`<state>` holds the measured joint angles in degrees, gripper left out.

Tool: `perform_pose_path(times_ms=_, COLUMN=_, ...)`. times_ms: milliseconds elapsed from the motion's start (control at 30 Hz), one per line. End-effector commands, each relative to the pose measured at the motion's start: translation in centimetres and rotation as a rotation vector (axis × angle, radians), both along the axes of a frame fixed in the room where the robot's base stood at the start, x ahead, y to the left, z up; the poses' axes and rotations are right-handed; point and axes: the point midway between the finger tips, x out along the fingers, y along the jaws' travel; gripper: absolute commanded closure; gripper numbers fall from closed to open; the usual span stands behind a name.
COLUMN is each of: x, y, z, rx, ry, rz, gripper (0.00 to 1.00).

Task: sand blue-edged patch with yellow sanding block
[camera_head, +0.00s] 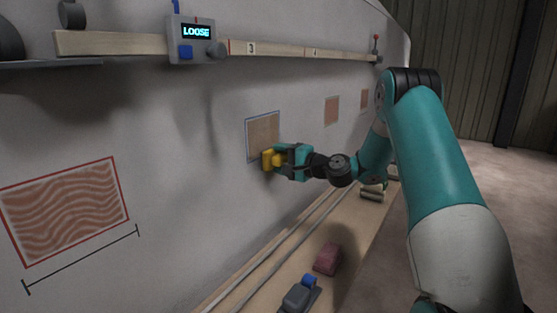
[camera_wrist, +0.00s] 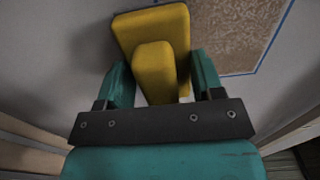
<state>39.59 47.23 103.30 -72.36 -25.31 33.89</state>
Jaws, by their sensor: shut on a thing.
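The blue-edged patch (camera_head: 263,135) is a tan, speckled square with a blue border on the pale hull wall. It also shows at the upper right of the wrist view (camera_wrist: 232,32). My gripper (camera_head: 279,159) is shut on the yellow sanding block (camera_head: 268,160), holding it by its raised grip. In the wrist view the block (camera_wrist: 155,45) sits between the two teal fingers (camera_wrist: 157,85). The block is at the patch's lower edge in the head view and overlaps its left border in the wrist view. I cannot tell whether it touches the wall.
A red-edged wavy patch (camera_head: 66,208) is on the wall at left. Smaller tan patches (camera_head: 332,110) lie farther along. A wooden rail (camera_head: 280,49) carries a box reading "LOOSE" (camera_head: 196,39). The bench below holds a reddish block (camera_head: 327,258) and a grey-blue tool (camera_head: 299,295).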

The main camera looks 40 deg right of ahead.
Motion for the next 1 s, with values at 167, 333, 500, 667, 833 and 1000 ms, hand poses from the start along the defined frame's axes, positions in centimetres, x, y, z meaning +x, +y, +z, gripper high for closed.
perform_pose_path(times_ms=167, x=0.0, y=0.0, z=0.0, rx=0.0, ry=0.0, rz=0.0, gripper=0.6)
perform_pose_path(times_ms=333, x=0.2, y=0.1, z=0.0, rx=0.0, ry=0.0, rz=0.001, gripper=0.6)
perform_pose_path(times_ms=500, x=0.5, y=0.2, z=0.0, rx=0.0, ry=0.0, rz=0.001, gripper=0.6)
perform_pose_path(times_ms=667, x=0.8, y=0.3, z=0.0, rx=0.0, ry=0.001, rz=0.001, gripper=0.6)
perform_pose_path(times_ms=833, x=1.1, y=0.4, z=0.0, rx=0.0, ry=0.001, rz=0.001, gripper=0.6)
perform_pose_path(times_ms=1000, x=1.2, y=0.4, z=-0.1, rx=0.0, ry=0.001, rz=0.0, gripper=0.6)
